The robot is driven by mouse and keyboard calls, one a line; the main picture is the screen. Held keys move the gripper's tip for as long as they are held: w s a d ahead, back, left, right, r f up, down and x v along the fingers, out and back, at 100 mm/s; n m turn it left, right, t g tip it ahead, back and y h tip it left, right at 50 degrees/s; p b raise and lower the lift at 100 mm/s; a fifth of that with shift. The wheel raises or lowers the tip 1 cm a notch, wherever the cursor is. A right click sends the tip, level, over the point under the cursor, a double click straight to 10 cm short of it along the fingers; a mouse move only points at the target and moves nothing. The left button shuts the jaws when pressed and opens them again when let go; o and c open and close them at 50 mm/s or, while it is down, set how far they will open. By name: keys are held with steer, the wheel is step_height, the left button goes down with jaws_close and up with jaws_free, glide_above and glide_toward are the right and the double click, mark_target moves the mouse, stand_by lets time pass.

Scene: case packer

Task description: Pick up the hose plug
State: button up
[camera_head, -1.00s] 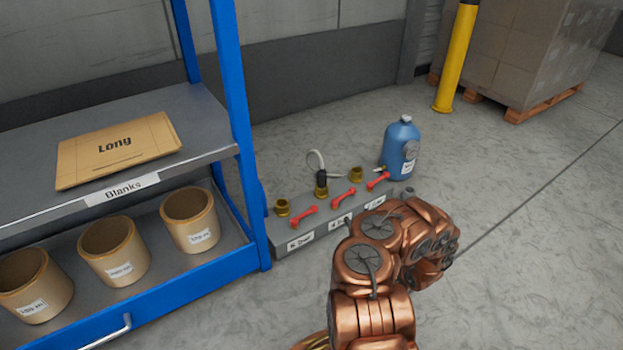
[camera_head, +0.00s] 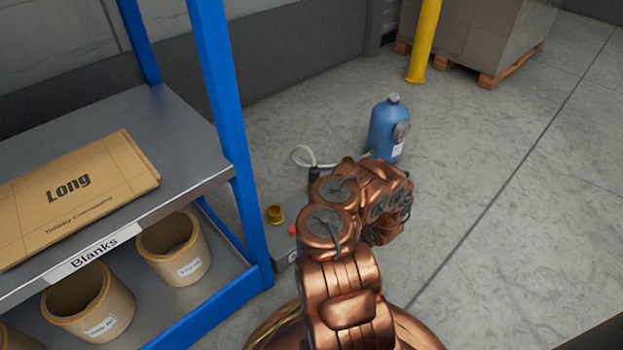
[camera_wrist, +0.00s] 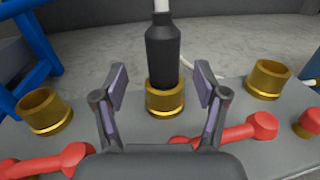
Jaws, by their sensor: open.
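The hose plug (camera_wrist: 162,52) is a black, tapered plug with a pale hose at its top. In the wrist view it stands upright in the middle brass socket (camera_wrist: 165,98) of the grey manifold. My gripper (camera_wrist: 166,92) is open, with one finger to the left of the plug and one to the right; both look apart from it. In the head view a small dark part of the plug (camera_head: 314,173) shows behind my arm, with the white hose (camera_head: 303,154) looping beside it. My gripper is hidden by my arm there.
Brass sockets stand left (camera_wrist: 44,112) and right (camera_wrist: 267,79) of the plug. Red valve handles (camera_wrist: 238,132) lie along the manifold's near side. A blue jug (camera_head: 388,128) stands behind. A blue-framed shelf (camera_head: 221,110) is close on the left; open floor lies right.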

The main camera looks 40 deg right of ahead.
mark_target(317, 178)
steer(key=w+b, duration=0.1)
steer(key=w, duration=0.1)
steer(key=w+d+b, duration=0.1)
steer(key=w+b, duration=0.1)
steer(key=w, duration=0.1)
steer(key=shift+w+d+f, duration=0.1)
steer(key=shift+d, duration=0.05)
steer(key=shift+w, duration=0.2)
jaws_close()
stand_by(0.4)
